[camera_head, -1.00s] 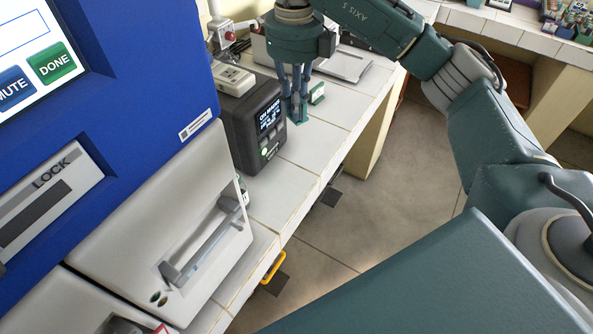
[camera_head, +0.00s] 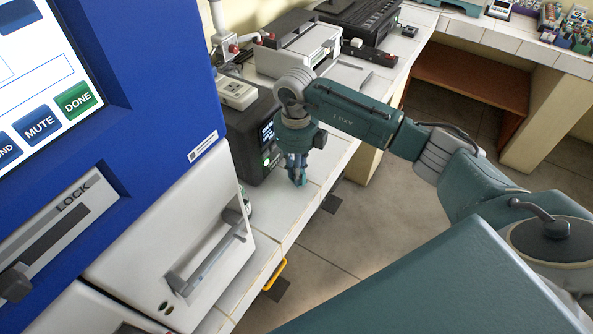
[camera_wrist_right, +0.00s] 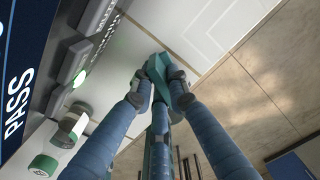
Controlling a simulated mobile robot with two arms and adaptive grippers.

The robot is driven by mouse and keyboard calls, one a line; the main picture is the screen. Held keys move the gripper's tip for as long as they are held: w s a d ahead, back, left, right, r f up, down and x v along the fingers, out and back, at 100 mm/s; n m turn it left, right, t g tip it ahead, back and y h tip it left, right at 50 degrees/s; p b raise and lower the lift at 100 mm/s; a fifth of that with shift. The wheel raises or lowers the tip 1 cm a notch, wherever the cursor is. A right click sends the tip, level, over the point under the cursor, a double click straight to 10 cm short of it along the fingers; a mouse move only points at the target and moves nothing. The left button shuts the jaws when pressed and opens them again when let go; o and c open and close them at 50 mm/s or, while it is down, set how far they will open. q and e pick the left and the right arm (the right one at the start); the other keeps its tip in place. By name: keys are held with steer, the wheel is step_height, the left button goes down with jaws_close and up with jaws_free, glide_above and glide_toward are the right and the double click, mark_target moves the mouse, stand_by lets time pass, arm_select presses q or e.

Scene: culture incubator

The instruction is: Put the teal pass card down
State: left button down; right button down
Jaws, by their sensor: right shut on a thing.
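My right gripper (camera_head: 297,176) is shut on the teal pass card, low over the white tiled bench just right of the dark card reader (camera_head: 250,140). In the right wrist view the teal card (camera_wrist_right: 157,69) is pinched between the fingertips of the gripper (camera_wrist_right: 160,88), with white tile beyond it. The fingers hide much of the card, and I cannot tell whether it touches the bench. The reader also shows in the right wrist view (camera_wrist_right: 85,55), with a lit green light. My left gripper is not in view.
The blue incubator front (camera_head: 150,70) and its white door with a handle (camera_head: 205,262) stand close on the left. Two small green-and-white items (camera_wrist_right: 70,128) sit beside the reader. The bench (camera_head: 318,160) is narrow, its edge just right of the gripper.

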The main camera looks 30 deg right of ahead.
steer(key=shift+f, duration=0.55)
steer(key=shift+f, duration=0.1)
steer(key=c, duration=1.7)
jaws_free()
steer(key=shift+r, duration=0.25)
step_height(320, 180, up, 10)
steer(key=b, duration=0.3)
steer(key=shift+r, duration=0.9)
